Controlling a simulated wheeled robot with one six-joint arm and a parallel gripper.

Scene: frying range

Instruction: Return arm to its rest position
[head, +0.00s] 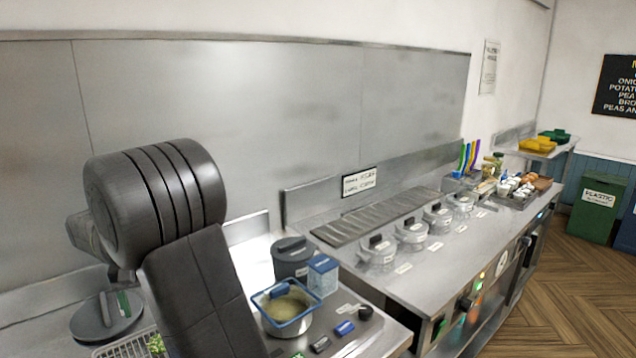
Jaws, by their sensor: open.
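My arm rises at the left front of the head view, with a dark ribbed joint and a dark grey link in front of the counter. My gripper is not visible in this view, so its jaws cannot be seen. The arm hides part of the steel counter and the wall panel behind it.
A pot with a blue-rimmed basket (289,306), a blue-lidded tub (322,274) and a dark canister (292,258) stand right of my arm. A round dark lid (95,320) lies left. Several clear-lidded wells (411,233) line the range. Floor (560,275) is open at right.

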